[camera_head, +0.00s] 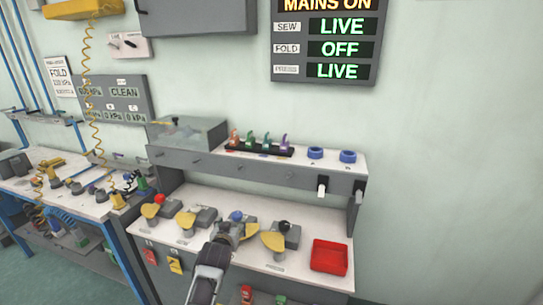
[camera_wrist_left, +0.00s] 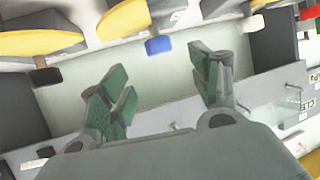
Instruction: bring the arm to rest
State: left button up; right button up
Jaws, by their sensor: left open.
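My left arm rises from the bottom of the head view, and my left gripper (camera_head: 230,236) is over the middle of the white workbench (camera_head: 285,265). In the left wrist view the gripper (camera_wrist_left: 162,88) is open, its two green-padded fingers wide apart with nothing between them. A blue-knobbed device (camera_head: 236,216) stands just behind the gripper; its blue knob (camera_wrist_left: 158,45) shows beyond the fingers in the wrist view. I cannot tell whether anything touches. My right gripper is not in view.
Devices with yellow plates stand along the bench, with red (camera_head: 159,198) and black (camera_head: 284,226) knobs. A red tray (camera_head: 329,257) is at right. A shelf behind carries a black rack (camera_head: 258,149) and blue rings (camera_head: 348,156). A status board (camera_head: 325,40) hangs above. Floor at right is free.

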pick_arm(q)
jog(key=s+a+f+m+g, duration=0.1)
jog(key=s+f+g, duration=0.2)
jog(key=s, duration=0.9)
jog(key=s+a+f+m+g+h, duration=0.1)
jog(key=s+f+g, duration=0.3)
jog(key=s, duration=0.7)
jog(key=s+a+f+m+g, duration=0.1)
jog(key=s+f+g, duration=0.2)
jog(key=s, duration=0.9)
notch_tip(320, 180, down, 32)
jog(key=s+g, duration=0.1)
jog(key=s, duration=0.1)
jog(key=s+a+f, duration=0.3)
jog(key=s+f, duration=0.7)
jog(key=s, duration=0.1)
jog(key=s+a+f+g, duration=0.1)
jog(key=s+a+f, duration=0.2)
jog(key=s+f, duration=0.7)
jog(key=shift+s+a+f, duration=0.2)
jog(key=shift+s+f, duration=0.15)
jog(key=shift+s, duration=0.3)
